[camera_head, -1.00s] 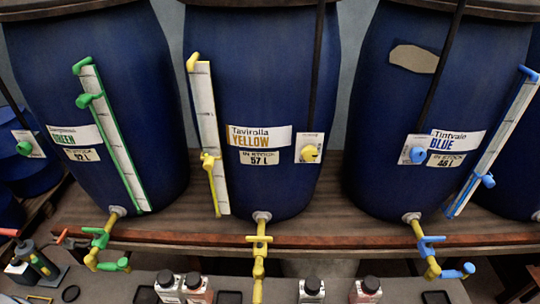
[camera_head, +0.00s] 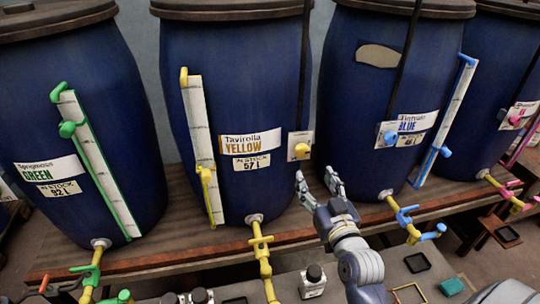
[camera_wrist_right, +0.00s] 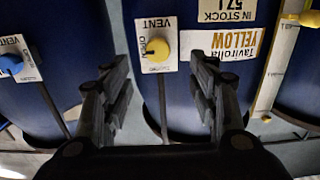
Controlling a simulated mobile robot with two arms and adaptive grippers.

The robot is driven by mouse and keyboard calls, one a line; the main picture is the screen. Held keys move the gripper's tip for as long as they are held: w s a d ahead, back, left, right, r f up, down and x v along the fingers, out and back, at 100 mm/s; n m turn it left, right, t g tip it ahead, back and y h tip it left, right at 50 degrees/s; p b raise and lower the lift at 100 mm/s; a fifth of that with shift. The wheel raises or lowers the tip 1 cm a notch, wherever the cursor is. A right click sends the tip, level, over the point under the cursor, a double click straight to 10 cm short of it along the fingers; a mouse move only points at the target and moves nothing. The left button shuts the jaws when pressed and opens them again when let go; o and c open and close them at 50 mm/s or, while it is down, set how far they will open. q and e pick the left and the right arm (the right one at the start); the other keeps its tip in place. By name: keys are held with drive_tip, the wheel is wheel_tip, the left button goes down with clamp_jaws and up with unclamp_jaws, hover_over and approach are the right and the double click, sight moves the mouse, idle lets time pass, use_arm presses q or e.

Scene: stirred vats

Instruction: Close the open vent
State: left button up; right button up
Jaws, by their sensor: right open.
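The yellow vat (camera_head: 235,90) has a vent plate with a yellow vent knob (camera_head: 300,151) at its right side. The blue vat (camera_head: 375,95) has a blue vent knob (camera_head: 390,138), and the pink vat (camera_head: 487,75) has a pink one (camera_head: 514,120). My right gripper (camera_head: 317,180) is open and empty, in front of the gap between the yellow and blue vats, below the yellow knob in the picture. In the right wrist view the yellow vent knob (camera_wrist_right: 159,48) shows between and beyond the fingers. I cannot tell which vent is open. My left gripper is out of view.
The vats stand on a wooden shelf (camera_head: 180,235) with yellow-piped taps (camera_head: 262,255) reaching forward. A green-marked vat (camera_head: 75,125) stands at left.

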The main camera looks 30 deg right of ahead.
sight(303, 153)
drive_tip(key=p+x, duration=0.1)
drive_tip(key=x, duration=0.3)
drive_tip(key=p+x, duration=0.1)
drive_tip(key=x, duration=0.4)
drive_tip(key=shift+w+d+r+p, duration=0.1)
drive_tip(key=shift+w+d+p, duration=0.15)
drive_tip(key=shift+d+p, duration=0.1)
drive_tip(key=shift+w+d, duration=0.15)
drive_tip(key=shift+w, duration=0.45)
drive_tip(key=shift+c, duration=0.3)
drive_tip(key=c, duration=1)
